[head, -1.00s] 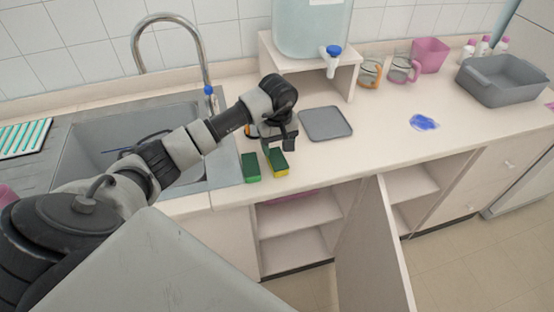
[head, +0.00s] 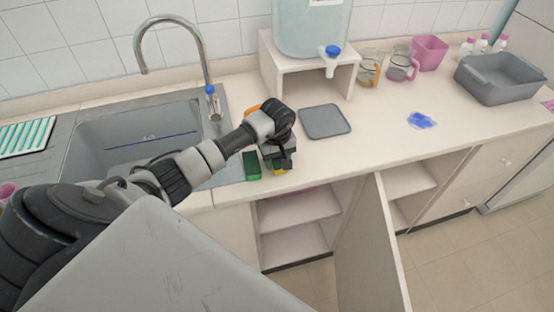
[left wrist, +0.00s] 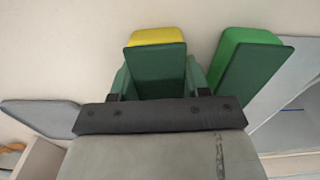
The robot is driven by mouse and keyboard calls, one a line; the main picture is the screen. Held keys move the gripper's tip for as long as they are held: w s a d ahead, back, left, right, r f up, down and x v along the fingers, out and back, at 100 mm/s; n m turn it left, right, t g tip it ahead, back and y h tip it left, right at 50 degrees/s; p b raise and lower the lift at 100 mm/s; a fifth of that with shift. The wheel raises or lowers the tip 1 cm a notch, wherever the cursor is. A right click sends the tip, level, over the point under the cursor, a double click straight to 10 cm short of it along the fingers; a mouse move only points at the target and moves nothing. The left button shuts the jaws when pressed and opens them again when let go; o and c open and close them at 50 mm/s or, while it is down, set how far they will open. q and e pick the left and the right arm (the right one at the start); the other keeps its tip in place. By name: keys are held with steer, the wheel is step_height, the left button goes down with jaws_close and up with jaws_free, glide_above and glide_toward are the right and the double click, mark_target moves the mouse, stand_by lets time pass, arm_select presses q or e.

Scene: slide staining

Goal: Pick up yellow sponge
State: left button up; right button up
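The yellow sponge (head: 280,171) with a dark green top lies near the counter's front edge, mostly hidden by my left gripper in the head view. It also shows in the left wrist view (left wrist: 158,37). My left gripper (head: 278,163) is low over it. In the left wrist view the fingers (left wrist: 157,82) stand on either side of the sponge, spread about its width. Contact with its sides is not clear. My right gripper is not in view.
A green sponge (head: 251,166) lies close to the left; it also shows in the left wrist view (left wrist: 245,62). The sink (head: 100,140) is further left. A grey mat (head: 325,121) lies to the right. A cabinet door (head: 368,240) stands open below the counter.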

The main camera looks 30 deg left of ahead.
arm_select(q)
steer(key=shift+r, duration=0.1)
steer(key=shift+r, duration=0.25)
steer(key=r, duration=0.1)
steer(key=r+b, duration=0.2)
steer(key=shift+w+d+r, duration=0.1)
steer(key=shift+d+r, duration=0.15)
steer(key=shift+r, duration=0.05)
steer(key=shift+w+d+r+b, duration=0.55)
steer(key=shift+d+r, duration=0.55)
steer(key=shift+d, duration=0.7)
steer(key=shift+w+d+r+b, duration=0.3)
steer(key=shift+d+r+b, duration=0.65)
steer(key=shift+d, duration=0.9)
steer(key=shift+w+d+r+b, duration=0.45)
steer(key=shift+d+r, duration=0.85)
steer(key=shift+d, duration=0.5)
